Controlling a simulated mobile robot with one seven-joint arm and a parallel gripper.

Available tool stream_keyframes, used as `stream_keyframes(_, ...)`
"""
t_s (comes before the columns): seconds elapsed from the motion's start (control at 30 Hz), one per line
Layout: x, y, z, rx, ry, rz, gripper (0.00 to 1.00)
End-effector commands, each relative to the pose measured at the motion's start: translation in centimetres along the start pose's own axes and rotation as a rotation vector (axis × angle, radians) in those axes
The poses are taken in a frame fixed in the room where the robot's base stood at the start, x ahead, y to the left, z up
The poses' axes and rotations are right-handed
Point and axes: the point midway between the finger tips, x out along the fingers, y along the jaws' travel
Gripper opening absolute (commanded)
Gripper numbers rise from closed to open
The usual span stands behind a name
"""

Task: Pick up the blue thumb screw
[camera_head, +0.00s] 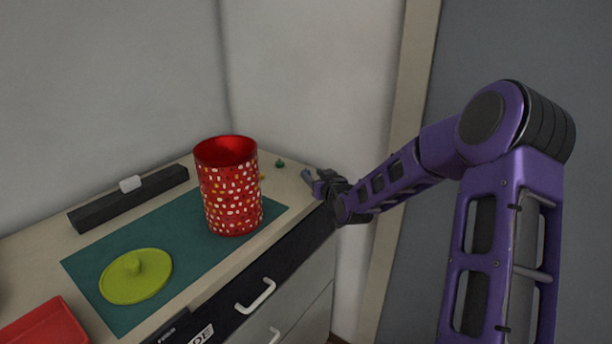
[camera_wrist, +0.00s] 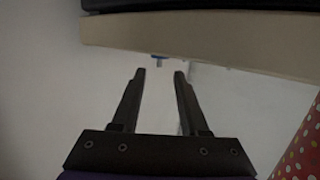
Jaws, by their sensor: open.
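A small blue piece, which looks like the blue thumb screw (camera_wrist: 158,56), shows in the wrist view at the edge of a beige strip. It lies just beyond the gap between my fingertips, and its lower part looks grey. My gripper (camera_wrist: 160,74) is open, with nothing between its two dark fingers. In the head view my gripper (camera_head: 313,182) is at the right end of the counter, near its front corner. I cannot make out the blue thumb screw for certain there.
A red dotted canister (camera_head: 230,195) stands on a teal mat (camera_head: 95,262), left of my gripper; it also shows in the wrist view (camera_wrist: 302,150). A yellow-green lid (camera_head: 136,278), a red tray (camera_head: 45,325), a black bar (camera_head: 130,200) and a small green item (camera_head: 280,163) are on the counter.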

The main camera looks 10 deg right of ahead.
Motion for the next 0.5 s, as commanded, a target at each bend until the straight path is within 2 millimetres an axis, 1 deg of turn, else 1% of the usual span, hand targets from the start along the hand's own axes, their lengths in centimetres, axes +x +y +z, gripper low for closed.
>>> stream_keyframes(0.03,0.6,-0.1,0.0,0.001,0.001,-0.001,0.44)
stream_keyframes(0.27,2.1,0.0,0.0,0.002,0.0,0.0,0.44)
stream_keyframes(0.5,5.5,0.0,-0.1,0.001,0.0,-0.001,0.44)
